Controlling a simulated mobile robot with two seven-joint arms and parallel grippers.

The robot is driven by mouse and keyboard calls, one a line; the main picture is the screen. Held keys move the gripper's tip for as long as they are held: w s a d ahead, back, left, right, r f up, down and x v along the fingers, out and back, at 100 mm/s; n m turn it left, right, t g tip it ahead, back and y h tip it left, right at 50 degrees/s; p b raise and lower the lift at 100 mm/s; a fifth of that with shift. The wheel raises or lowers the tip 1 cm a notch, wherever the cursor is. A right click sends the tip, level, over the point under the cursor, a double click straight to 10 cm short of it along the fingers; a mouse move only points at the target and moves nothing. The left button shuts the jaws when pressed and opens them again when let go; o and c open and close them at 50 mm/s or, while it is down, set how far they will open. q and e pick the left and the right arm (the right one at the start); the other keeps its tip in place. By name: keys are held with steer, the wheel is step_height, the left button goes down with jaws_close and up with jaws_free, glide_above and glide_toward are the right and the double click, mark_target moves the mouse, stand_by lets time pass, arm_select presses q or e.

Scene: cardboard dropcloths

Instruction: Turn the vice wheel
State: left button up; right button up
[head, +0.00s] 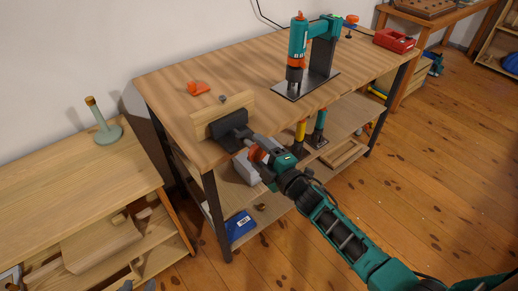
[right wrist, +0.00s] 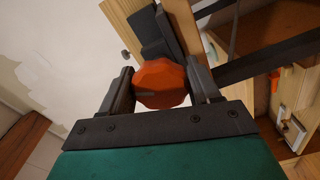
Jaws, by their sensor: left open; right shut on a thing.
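The vice (head: 230,128), with a dark metal body and wooden jaw boards, is fixed at the front left edge of the workbench. Its orange wheel (right wrist: 160,83) is large in the right wrist view and shows partly in the head view (head: 254,153). My right gripper (head: 257,154) is shut on the wheel, one finger on each side of its rim. It also shows in the right wrist view (right wrist: 160,88).
The workbench (head: 185,95) carries a small orange object (head: 198,88), a green drill press (head: 305,55) and a red case (head: 394,40). A lower wooden table (head: 75,178) with a green stand (head: 106,128) is at left. A blue box (head: 240,226) lies on the bench's lower shelf.

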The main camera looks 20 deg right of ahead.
steer(key=shift+m, duration=0.9)
steer(key=o, duration=1)
steer(key=v, duration=1.3)
steer(key=shift+p, duration=0.45)
